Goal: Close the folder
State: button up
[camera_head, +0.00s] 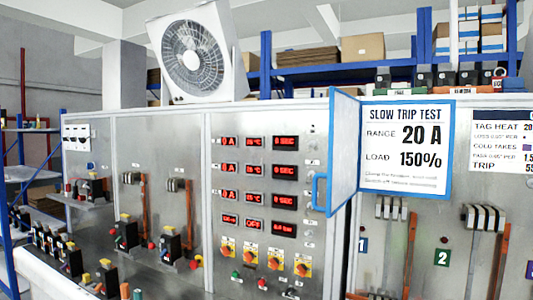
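The folder is a blue-framed sign holder on the front of the grey test bench, right of the middle. Its hinged cover (344,150) stands open, swung out to the left of the white sheet (406,148) that reads "SLOW TRIP TEST, RANGE 20 A, LOAD 150%". A blue handle (317,192) sits on the cover's left edge. The sheet is in plain view, and the cover does not lie over it. My gripper does not show in this view.
Red displays (286,143) and orange rotary switches (250,256) are left of the cover. Breakers (125,233) stand on the ledge at lower left. Clamps with orange levers (410,250) are below the sheet. A second sign (503,140) is at the right edge.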

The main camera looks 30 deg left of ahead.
aim_at(344, 109)
jog(key=i+j, duration=0.15)
jog(key=j, duration=0.25)
jog(key=i+j, duration=0.15)
jog(key=j, duration=0.25)
jog(key=i+j+u, duration=0.1)
jog(key=j, duration=0.35)
jog(key=i+j, duration=0.25)
jog(key=j, duration=0.15)
